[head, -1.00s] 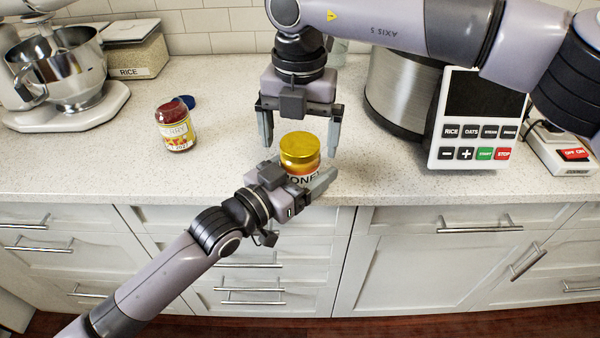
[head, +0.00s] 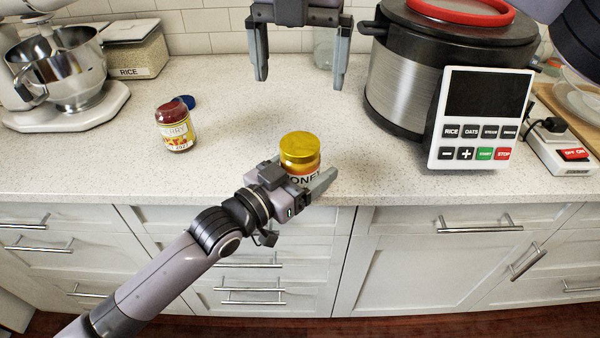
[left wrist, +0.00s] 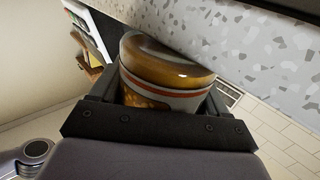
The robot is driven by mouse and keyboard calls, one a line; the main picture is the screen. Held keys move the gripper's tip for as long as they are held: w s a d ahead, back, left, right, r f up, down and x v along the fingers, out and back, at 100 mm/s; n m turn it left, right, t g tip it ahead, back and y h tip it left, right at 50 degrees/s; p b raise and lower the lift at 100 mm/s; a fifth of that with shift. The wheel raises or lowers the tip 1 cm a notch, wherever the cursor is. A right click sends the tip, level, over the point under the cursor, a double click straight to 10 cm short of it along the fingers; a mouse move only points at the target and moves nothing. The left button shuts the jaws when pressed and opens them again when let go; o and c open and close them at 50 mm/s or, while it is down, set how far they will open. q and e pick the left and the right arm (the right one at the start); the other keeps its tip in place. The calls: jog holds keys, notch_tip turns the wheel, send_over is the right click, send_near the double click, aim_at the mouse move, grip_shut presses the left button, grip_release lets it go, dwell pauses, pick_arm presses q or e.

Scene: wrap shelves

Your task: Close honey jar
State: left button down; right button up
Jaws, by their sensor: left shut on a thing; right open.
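The honey jar (head: 300,155) stands upright near the front edge of the counter, with its gold lid (head: 300,147) on top. My left gripper (head: 312,186) is shut around the jar's body, below the lid. The left wrist view also shows the jar (left wrist: 165,75) between the fingers, with the lid on it. Whether the lid is fully tight I cannot tell. My right gripper (head: 300,72) is open and empty, pointing down, above and behind the jar and clear of the lid.
A cherry jar (head: 175,125) stands on the left, with a blue lid (head: 187,101) lying beside it. A large cooker (head: 405,85) with a control panel (head: 480,118) stands on the right. A mixer (head: 65,75) and rice container (head: 135,50) are at the back left. Bare counter (head: 245,115) lies between.

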dwell(0.3)
pick_arm(q)
grip_release()
jog(key=v, duration=0.7)
jog(key=shift+b, duration=0.3)
jog(key=shift+s+a, duration=0.1)
